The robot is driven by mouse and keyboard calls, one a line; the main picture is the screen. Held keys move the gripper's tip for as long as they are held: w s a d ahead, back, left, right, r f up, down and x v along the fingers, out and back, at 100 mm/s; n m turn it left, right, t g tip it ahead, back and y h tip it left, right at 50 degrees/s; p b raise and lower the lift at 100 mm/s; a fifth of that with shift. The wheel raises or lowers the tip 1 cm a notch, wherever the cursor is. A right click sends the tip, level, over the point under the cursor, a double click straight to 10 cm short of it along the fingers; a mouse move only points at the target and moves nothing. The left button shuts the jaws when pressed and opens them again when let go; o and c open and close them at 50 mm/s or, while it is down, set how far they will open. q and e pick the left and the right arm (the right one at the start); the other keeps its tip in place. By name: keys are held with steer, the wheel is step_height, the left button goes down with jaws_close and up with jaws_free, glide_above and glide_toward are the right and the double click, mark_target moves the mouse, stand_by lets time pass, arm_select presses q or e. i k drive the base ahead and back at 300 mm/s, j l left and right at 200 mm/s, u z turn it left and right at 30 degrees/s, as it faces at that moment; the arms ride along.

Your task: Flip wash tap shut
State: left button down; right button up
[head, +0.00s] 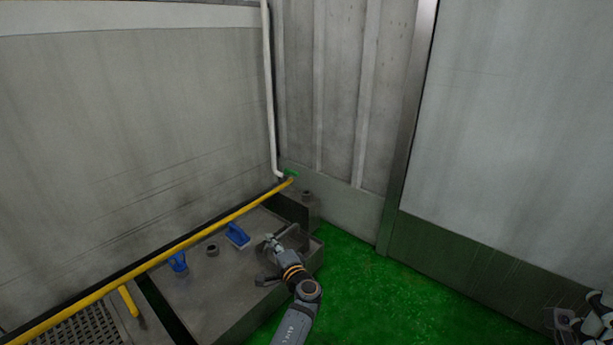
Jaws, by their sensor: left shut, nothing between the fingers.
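A small green lever (291,172), which looks like the wash tap's handle, sits at the foot of a white wall pipe (268,90) in the corner. It lies roughly level; its valve body is too small to make out. My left gripper (270,242) is shut and empty over the right end of the grey bench, nearer to me than the lever and clearly apart from it. My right gripper (577,322) is partly in view at the bottom right edge, far from the tap; its fingers are unclear.
A yellow rail (180,247) runs along the bench (205,290) up toward the tap. Blue-handled brushes (238,235) and a small dark ring (212,250) lie on the bench. A grey cylindrical fitting (307,202) stands below the tap. Green floor (365,290) is clear at right.

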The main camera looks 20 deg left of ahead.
mark_target(286, 171)
steer(key=i, duration=1.85)
